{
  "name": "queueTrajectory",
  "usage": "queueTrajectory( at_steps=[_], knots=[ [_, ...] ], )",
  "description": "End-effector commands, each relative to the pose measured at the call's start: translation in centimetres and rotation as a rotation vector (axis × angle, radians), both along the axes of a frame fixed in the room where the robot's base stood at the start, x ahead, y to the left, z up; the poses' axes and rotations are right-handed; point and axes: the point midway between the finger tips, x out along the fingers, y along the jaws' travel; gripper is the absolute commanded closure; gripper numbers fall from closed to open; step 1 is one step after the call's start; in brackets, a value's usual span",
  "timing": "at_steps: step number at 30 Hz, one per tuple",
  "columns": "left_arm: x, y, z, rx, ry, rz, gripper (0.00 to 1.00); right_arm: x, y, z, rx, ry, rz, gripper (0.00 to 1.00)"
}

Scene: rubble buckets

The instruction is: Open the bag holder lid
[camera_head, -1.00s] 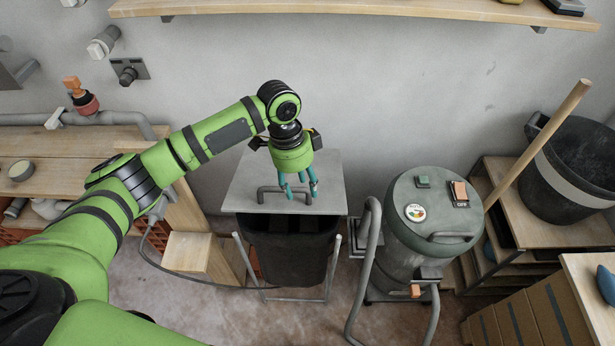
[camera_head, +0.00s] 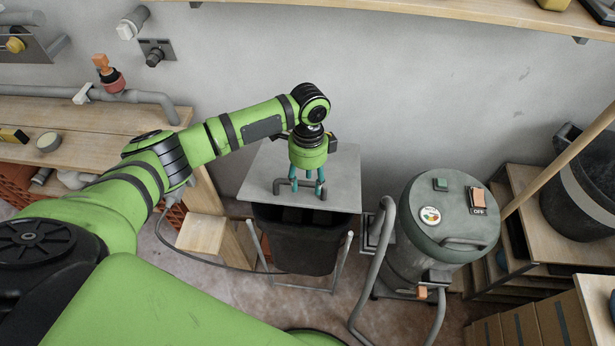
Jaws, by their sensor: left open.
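The bag holder lid (camera_head: 342,187) is a flat grey plate on top of a metal stand, with a dark bar handle (camera_head: 281,184) near its front edge. The dark bag (camera_head: 300,247) hangs in the stand below the lid. My left gripper (camera_head: 307,186) comes over the lid from above with its teal fingers pointing down at the handle. The fingers are apart and overlap the handle in the picture. I cannot tell whether they touch it. The right gripper does not show.
A grey-green vacuum drum (camera_head: 446,215) with a bent metal tube (camera_head: 375,270) stands close to the right of the holder. A wooden bench (camera_head: 85,135) is on the left, with a wooden block (camera_head: 203,235) near the holder. A wooden shelf (camera_head: 430,15) runs along the wall above.

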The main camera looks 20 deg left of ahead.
Motion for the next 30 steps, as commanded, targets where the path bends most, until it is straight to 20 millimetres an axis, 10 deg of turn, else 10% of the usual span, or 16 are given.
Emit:
queueTrajectory(
  at_steps=[3,7,19,30],
  knots=[
    [0.0,0.0,0.0,0.0,0.0,0.0,0.51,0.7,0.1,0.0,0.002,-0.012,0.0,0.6],
    [0.0,0.0,0.0,0.0,0.0,0.0,1.0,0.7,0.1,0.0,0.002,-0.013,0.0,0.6],
    [0.6,0.1,1.1,-0.002,-0.003,0.001,1.0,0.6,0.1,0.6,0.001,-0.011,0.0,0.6],
    [5.2,1.2,6.9,-0.004,-0.009,0.005,1.0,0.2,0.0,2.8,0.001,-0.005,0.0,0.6]
  ],
)
